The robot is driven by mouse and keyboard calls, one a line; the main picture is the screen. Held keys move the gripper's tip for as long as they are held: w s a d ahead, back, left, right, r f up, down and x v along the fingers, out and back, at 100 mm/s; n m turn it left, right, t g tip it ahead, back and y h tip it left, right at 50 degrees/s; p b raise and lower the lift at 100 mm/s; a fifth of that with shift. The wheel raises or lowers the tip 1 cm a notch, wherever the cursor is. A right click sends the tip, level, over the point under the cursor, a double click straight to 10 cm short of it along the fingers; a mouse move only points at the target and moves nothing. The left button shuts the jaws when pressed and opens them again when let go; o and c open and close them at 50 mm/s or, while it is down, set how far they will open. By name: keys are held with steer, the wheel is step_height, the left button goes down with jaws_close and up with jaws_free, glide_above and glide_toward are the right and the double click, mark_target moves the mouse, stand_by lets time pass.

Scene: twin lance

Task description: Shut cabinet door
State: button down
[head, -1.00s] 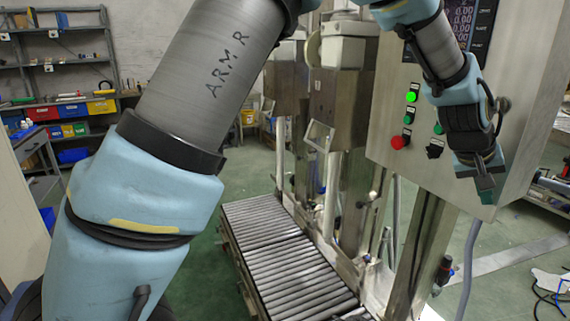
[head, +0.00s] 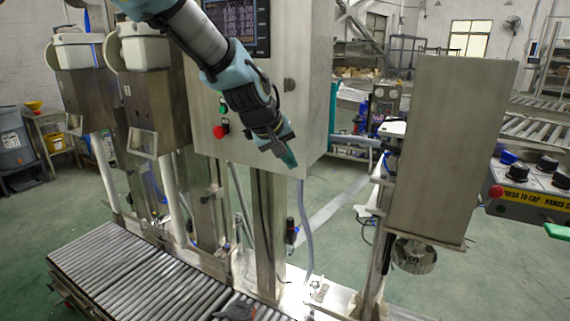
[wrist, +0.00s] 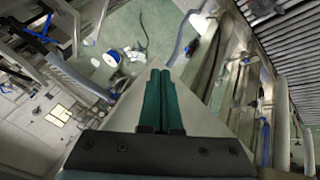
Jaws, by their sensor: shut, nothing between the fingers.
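The steel control cabinet (head: 312,75) stands at the upper middle of the head view, with a dark screen (head: 238,25), a red button and a small latch (head: 290,85) on its front. I cannot tell whether its door is fully shut. My gripper (head: 290,160) is in front of the cabinet's lower front, pointing down and to the right. In the wrist view its green fingers (wrist: 160,95) lie together with nothing between them. A grey flat surface shows behind them. I cannot tell whether the fingers touch the cabinet.
A roller conveyor (head: 130,270) runs along the lower left. A tall steel box (head: 450,150) stands on a post at the right, beside a panel with black knobs (head: 535,170). Steel posts stand under the cabinet. Green floor is open between the cabinet and the box.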

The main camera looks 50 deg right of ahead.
steer(key=s+a+r+b, duration=0.3)
steer(key=s+a+r, duration=0.1)
steer(key=r, duration=0.3)
steer(key=w+a+f+n+t+y, duration=0.1)
steer(key=w+a+f, duration=0.2)
steer(key=w+a, duration=0.5)
steer(key=w+a+f+n+t+y, duration=0.1)
steer(key=w+a+f+y, duration=0.15)
steer(key=w+a, duration=0.55)
steer(key=w+a+f+n+y, duration=0.15)
steer(key=w+a+f, duration=0.3)
steer(key=a, duration=0.65)
steer(key=s+a+f+n, duration=0.1)
steer(key=a+f, duration=0.1)
steer(key=a, duration=0.7)
steer(key=s+a+f+n+y, duration=0.1)
steer(key=a+f, duration=0.1)
steer(key=a, duration=0.7)
steer(key=s+a+f+n+y, duration=0.1)
steer(key=s+a+f, duration=0.1)
steer(key=a, duration=0.7)
steer(key=shift+a+f+g, duration=0.2)
steer(key=shift+f+g, duration=0.2)
steer(key=shift+f, duration=0.15)
steer(key=shift+n, duration=0.25)
